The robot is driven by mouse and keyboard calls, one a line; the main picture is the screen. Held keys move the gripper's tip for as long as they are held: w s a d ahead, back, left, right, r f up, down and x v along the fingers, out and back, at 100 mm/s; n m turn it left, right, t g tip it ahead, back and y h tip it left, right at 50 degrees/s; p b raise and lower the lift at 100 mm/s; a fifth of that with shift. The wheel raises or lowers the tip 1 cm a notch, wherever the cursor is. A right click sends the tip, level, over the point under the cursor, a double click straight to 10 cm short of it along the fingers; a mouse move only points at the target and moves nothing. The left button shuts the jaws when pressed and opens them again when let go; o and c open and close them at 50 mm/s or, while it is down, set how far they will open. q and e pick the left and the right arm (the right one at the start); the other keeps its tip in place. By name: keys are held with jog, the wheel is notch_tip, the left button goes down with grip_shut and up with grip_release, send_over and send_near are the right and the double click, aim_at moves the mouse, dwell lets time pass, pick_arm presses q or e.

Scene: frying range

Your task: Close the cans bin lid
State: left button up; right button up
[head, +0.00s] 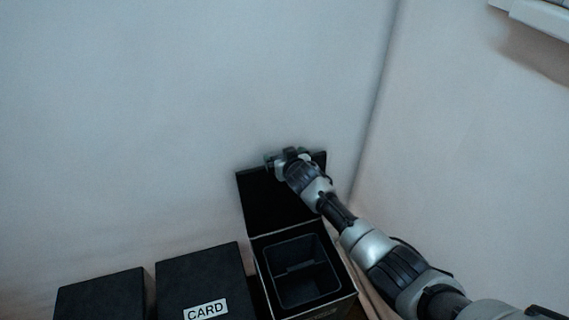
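The open bin (331,289) stands in the corner at the lower middle of the head view, with a dark empty-looking inner bucket. Its label is cut off or unreadable. Its black lid (265,200) is raised upright at the back, near the wall. My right gripper (277,160) is at the top edge of the lid, my arm reaching in from the lower right. It appears to touch or nearly touch the lid; its fingers are too small and dark to tell open from shut. My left gripper is out of view.
A closed black bin labelled CARD (201,276) stands just left of the open bin. Another closed black bin (101,295) stands further left. White walls meet in a corner right behind the bins. A white fixture (540,17) sticks out at the upper right.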

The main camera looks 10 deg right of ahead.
jog(key=shift+a, duration=0.1)
jog(key=shift+c, duration=0.3)
jog(key=c, duration=1)
jog(key=shift+s+p, duration=0.25)
jog(key=shift+p, duration=0.05)
jog(key=s+p, duration=0.1)
jog(key=s, duration=0.2)
jog(key=shift+s+d+p, duration=0.3)
jog(key=shift+d+p, duration=0.1)
jog(key=shift+c, duration=0.2)
jog(key=s+d+f+t+b, duration=0.1)
jog(key=s+f, duration=0.1)
jog(key=s, duration=0.6)
jog(key=s+d+f+t+b, duration=0.1)
jog(key=s+d+f, duration=0.1)
jog(key=s, duration=0.6)
jog(key=shift+s+d+f+t, duration=0.15)
jog(key=shift+f+t, duration=0.25)
jog(key=shift+f, duration=0.35)
